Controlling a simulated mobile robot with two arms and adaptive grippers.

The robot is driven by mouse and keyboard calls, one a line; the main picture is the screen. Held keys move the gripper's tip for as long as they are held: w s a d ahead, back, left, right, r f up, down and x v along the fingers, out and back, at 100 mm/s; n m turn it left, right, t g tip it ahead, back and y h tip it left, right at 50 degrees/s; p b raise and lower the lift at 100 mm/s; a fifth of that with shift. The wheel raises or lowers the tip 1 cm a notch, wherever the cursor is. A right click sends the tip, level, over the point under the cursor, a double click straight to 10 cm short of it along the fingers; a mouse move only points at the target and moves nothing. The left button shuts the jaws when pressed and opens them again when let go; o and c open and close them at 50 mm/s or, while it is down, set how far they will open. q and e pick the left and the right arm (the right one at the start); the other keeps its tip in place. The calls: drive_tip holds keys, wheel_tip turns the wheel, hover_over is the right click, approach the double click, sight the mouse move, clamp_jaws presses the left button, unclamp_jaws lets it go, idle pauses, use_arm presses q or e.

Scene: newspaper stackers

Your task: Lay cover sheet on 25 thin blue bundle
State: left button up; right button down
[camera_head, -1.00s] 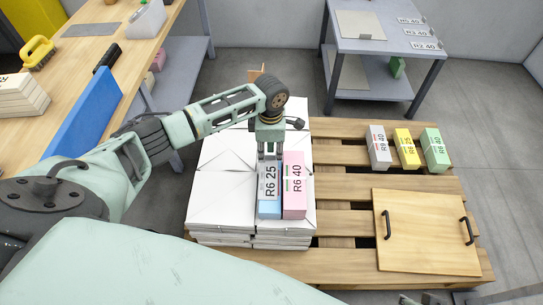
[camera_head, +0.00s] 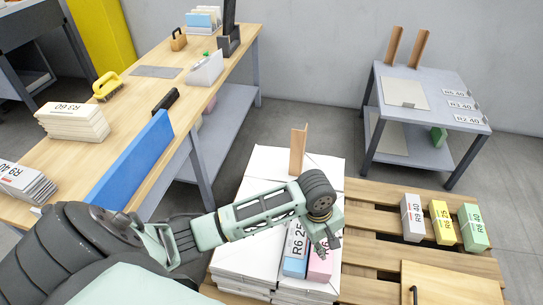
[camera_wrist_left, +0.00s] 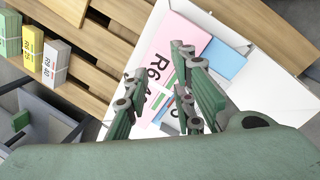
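The thin blue bundle (camera_head: 294,268) lies on the white stack on the pallet. A white sheet marked R6 25 (camera_head: 296,236) lies on its top, with a strip of blue showing at the front. The pink bundle (camera_head: 320,268) lies directly beside it on the right. My left gripper (camera_head: 325,244) is over the pink bundle and partly hides it. In the left wrist view its two fingers (camera_wrist_left: 160,75) are apart and nothing shows held. The pink bundle (camera_wrist_left: 178,45) and a strip of the blue bundle (camera_wrist_left: 228,66) show beyond them. My right gripper is out of view.
A brown upright piece (camera_head: 298,150) stands behind the left gripper. Grey, yellow and green bundles (camera_head: 443,222) stand on the pallet at right, near a wooden board with handles (camera_head: 455,285). A workbench (camera_head: 150,100) is at left and a grey table (camera_head: 440,110) at back right.

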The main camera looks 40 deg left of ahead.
use_arm(q)
drive_tip(key=s+d+m, duration=0.1)
drive_tip(key=s+f+m, duration=0.1)
drive_tip(key=s+m, duration=0.1)
drive_tip(key=s+d+m+t, duration=0.1)
drive_tip(key=s+m, duration=0.1)
drive_tip(key=shift+s+d+f+h, duration=0.25)
drive_tip(key=shift+d+f+h, duration=0.1)
drive_tip(key=shift+f+h, duration=0.05)
drive_tip(key=s+a+f+m+y, duration=0.1)
drive_tip(key=s+a+f+m, duration=0.1)
drive_tip(key=s, duration=0.4)
drive_tip(key=s+a+f+m+y, duration=0.1)
drive_tip(key=s+a+f+m, duration=0.1)
drive_tip(key=s+a+m, duration=0.3)
drive_tip(key=shift+s+a+f+m+t, duration=0.15)
drive_tip(key=shift+s+a+m+t, duration=0.15)
drive_tip(key=shift+s+m, duration=0.85)
